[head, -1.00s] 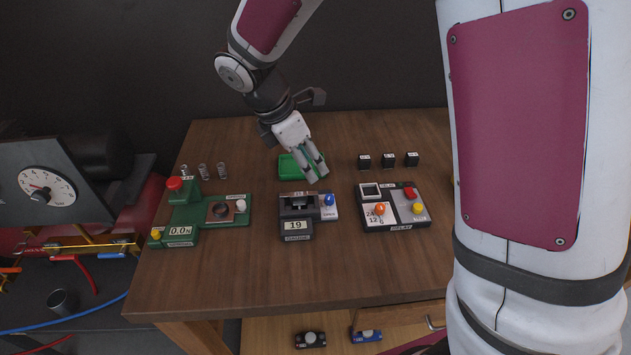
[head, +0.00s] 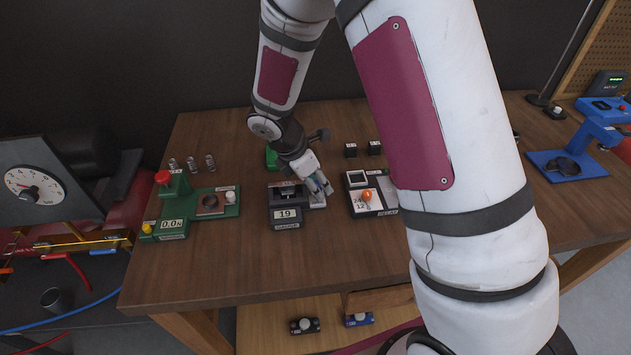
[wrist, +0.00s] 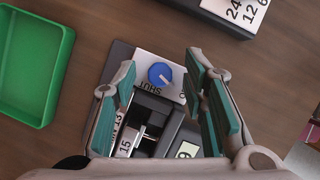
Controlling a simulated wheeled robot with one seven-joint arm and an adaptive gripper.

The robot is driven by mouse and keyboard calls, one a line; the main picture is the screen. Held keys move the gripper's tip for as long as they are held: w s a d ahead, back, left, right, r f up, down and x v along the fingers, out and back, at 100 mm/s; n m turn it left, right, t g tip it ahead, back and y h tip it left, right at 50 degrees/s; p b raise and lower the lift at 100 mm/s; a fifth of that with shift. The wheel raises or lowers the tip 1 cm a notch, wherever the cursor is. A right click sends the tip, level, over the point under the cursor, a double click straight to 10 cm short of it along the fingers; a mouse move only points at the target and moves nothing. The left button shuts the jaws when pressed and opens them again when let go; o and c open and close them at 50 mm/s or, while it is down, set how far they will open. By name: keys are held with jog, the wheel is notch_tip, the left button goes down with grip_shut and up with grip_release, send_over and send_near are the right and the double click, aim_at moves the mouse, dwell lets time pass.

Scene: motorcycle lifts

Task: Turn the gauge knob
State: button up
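The gauge (head: 286,224) is a dark box on the table with a display reading 19. Its blue knob (wrist: 160,75) sits on a white plate in the wrist view, with SHUT printed beside it and a pale mark on its face. The plate's other label is partly covered by a finger. My gripper (wrist: 163,65) is open, with its two green-padded fingers on either side of the knob; gaps show beside the knob, and I cannot tell the height difference. In the head view my gripper (head: 323,187) hides the knob.
An empty green tray (wrist: 62,75) lies beside the gauge. A green device (head: 173,223) stands to its left and a relay box (head: 356,180) to its right, partly behind my arm. Small black blocks (head: 351,151) and springs (head: 191,164) stand farther back.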

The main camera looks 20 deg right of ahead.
grip_shut()
jog(key=shift+m, duration=0.3)
jog(key=shift+w+m+g+b, duration=0.2)
jog(key=shift+m+g+b, duration=0.4)
jog(key=shift+m, duration=0.6)
jog(key=shift+m+g+b, duration=0.45)
jog(key=shift+m+g, duration=0.05)
jog(key=shift+m, duration=0.9)
